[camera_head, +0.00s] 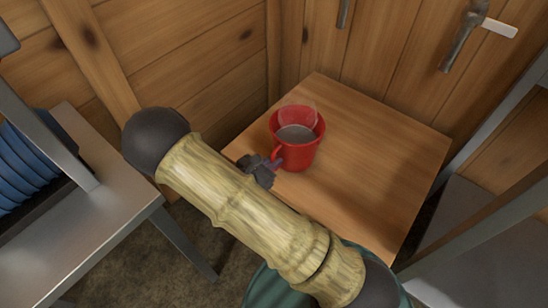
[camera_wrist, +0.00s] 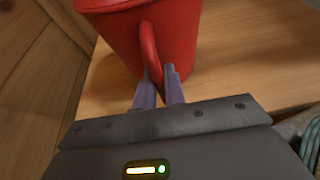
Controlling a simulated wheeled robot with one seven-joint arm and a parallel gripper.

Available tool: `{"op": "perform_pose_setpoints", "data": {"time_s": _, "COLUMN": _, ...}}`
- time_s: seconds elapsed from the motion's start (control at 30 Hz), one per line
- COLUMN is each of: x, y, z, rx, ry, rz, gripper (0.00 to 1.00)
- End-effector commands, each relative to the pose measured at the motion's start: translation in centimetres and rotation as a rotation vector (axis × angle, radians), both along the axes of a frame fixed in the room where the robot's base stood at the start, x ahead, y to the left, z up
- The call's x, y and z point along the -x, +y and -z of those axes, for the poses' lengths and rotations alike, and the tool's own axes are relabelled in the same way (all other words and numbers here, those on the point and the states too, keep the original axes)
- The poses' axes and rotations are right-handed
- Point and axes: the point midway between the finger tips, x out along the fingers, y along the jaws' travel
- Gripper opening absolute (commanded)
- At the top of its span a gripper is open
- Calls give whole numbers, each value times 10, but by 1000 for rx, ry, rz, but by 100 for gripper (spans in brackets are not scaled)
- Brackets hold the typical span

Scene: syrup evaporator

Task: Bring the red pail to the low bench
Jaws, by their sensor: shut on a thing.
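The red pail (camera_head: 298,150) stands upright on or just over the wooden top of the low bench (camera_head: 375,150), near its left side in the head view. Something grey shows inside the pail. In the wrist view the pail (camera_wrist: 180,40) fills the upper middle, and its handle comes down between the two purple fingers. My gripper (camera_wrist: 159,88) is shut on that handle. In the head view my gripper (camera_head: 273,164) is at the pail's lower left, partly hidden by my arm. I cannot tell whether the pail's base touches the wood.
A metal table (camera_head: 90,235) with a rack of blue discs (camera_head: 30,160) is at the left. Wooden plank walls (camera_head: 210,60) close off the back, with a metal handle (camera_head: 462,38) at upper right. Grey metal framing (camera_head: 480,230) stands at the right. The bench's right half is clear.

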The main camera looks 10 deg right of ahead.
Motion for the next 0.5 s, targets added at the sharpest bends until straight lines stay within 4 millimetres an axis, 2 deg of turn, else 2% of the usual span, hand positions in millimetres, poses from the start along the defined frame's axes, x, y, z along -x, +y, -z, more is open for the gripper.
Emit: {"op": "perform_pose_setpoints", "data": {"time_s": 0.5, "x": 17, "y": 12, "z": 0, "rx": -2, "ry": 1, "rz": -1, "gripper": 0}}
